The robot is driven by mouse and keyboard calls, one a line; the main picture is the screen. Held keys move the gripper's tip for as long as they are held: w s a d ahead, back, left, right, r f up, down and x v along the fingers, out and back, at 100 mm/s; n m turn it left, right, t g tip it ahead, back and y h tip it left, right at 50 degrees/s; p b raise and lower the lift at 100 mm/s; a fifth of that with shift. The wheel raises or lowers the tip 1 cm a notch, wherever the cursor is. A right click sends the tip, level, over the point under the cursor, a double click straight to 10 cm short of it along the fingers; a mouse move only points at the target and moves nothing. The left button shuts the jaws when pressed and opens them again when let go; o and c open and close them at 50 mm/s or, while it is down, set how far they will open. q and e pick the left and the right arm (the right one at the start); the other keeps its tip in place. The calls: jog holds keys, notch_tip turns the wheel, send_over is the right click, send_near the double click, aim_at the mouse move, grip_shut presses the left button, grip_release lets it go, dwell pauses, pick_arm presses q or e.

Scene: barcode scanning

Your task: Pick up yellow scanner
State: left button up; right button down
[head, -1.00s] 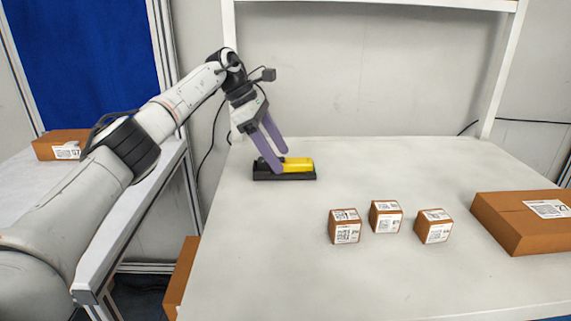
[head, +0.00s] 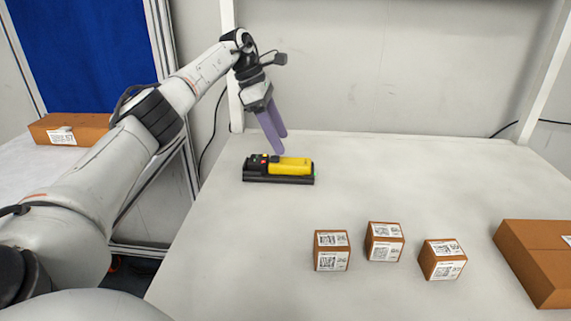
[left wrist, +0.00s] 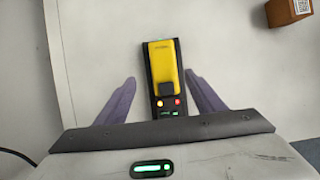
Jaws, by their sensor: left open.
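The yellow scanner (head: 290,165) lies in a black holder (head: 280,179) at the back left of the table. It has a black end with red and orange buttons. My left gripper (head: 282,143) is open and empty, its purple fingers pointing down just above and behind the scanner. In the left wrist view the scanner (left wrist: 163,65) lies ahead, with its black end between the two spread fingers (left wrist: 165,85). Whether the fingertips touch it cannot be told, but they look apart from it. My right gripper is not in view.
Three small labelled brown boxes (head: 331,251), (head: 384,241), (head: 442,259) stand in the table's front middle. A larger brown box (head: 535,255) lies at the right. Another box (head: 70,128) is on a side table at the left. The table around the scanner is clear.

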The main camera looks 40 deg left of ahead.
aim_at(288, 161)
pick_arm(q)
jog(key=shift+s+d+f, duration=0.15)
jog(key=shift+d+f, duration=0.05)
jog(key=shift+f, duration=0.3)
jog(key=x, duration=0.5)
jog(key=shift+s+d, duration=0.15)
jog(key=shift+s, duration=0.05)
jog(key=shift+w+d+f, duration=0.15)
jog(key=shift+w+f, duration=0.05)
jog(key=shift+f, duration=0.3)
jog(key=c, duration=1.3)
